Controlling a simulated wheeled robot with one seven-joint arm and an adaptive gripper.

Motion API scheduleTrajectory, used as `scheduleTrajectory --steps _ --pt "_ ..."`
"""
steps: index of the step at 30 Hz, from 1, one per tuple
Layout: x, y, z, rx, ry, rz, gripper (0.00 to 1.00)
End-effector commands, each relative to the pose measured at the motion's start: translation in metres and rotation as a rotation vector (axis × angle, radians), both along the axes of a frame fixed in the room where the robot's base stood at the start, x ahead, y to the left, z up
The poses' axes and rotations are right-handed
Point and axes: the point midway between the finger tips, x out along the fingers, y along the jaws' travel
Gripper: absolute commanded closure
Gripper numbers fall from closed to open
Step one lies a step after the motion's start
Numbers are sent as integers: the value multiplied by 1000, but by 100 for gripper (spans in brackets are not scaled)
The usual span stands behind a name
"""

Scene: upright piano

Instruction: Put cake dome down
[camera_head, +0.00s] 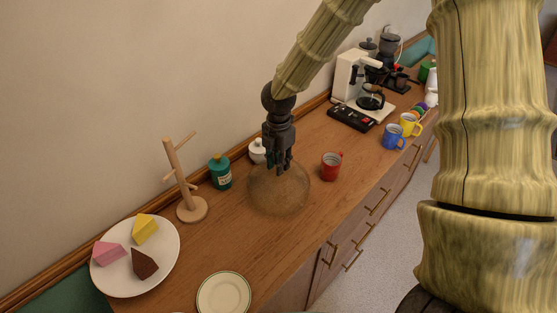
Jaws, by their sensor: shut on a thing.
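The cake dome (279,192) is a clear, round, see-through cover at the middle of the wooden counter. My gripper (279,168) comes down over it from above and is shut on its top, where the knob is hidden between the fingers. The dome looks upright. I cannot tell whether its rim touches the counter or hangs just above it. A white plate (165,282) with pink, yellow and brown cake slices lies at the left.
A red mug (331,166) stands close to the dome's right. A teal bottle (220,172), a white jar (257,151) and a wooden mug tree (180,180) stand behind and left. A small plate (224,294) lies in front. Bare counter (325,210) shows right of the dome.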

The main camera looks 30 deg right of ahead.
Motion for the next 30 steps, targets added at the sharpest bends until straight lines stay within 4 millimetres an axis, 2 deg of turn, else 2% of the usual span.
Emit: scheduleTrajectory --steps 14,15,18,30 --pt "0 0 -5 0 -1 0 100" --pt "0 0 -6 0 -1 0 73" --pt "0 0 -5 0 -1 0 55" --pt "0 0 -2 1 -2 0 55"
